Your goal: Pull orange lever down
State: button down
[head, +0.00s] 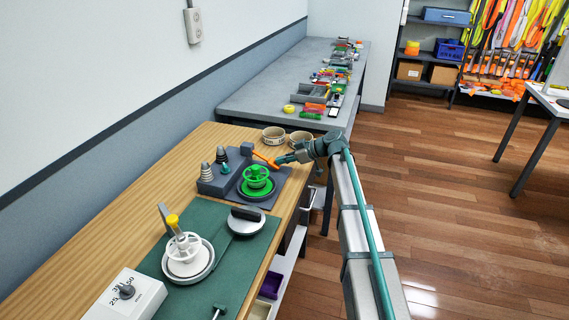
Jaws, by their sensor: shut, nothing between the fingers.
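The orange lever (264,158) slants from a dark grey block (247,149) at the back of a dark base plate on the wooden bench. Its outer end points right and down. My gripper (280,160) is at the lever's outer end, coming from the right. The fingers look shut with nothing between them. It is too small to tell whether they touch the lever.
A green wheel (256,179) and grey ribbed cones (221,154) stand beside the lever. Two round tins (299,138) sit behind my gripper.

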jog(key=shift+s+f, duration=0.15)
jog(key=shift+f, duration=0.35)
jog(key=shift+r, duration=0.1)
jog(key=r, duration=0.1)
jog(key=d+r, duration=0.1)
jog(key=r, duration=0.2)
jog(key=shift+s+d+r, duration=0.15)
jog(key=shift+s+d, duration=0.15)
jog(key=shift+d, duration=0.05)
jog(key=d+f+b+v, duration=0.1)
jog(key=b+v, duration=0.1)
jog(key=v, duration=0.7)
jog(key=shift+s+d+f, duration=0.15)
jog(key=shift+d+f, duration=0.05)
jog(key=shift+d, duration=0.05)
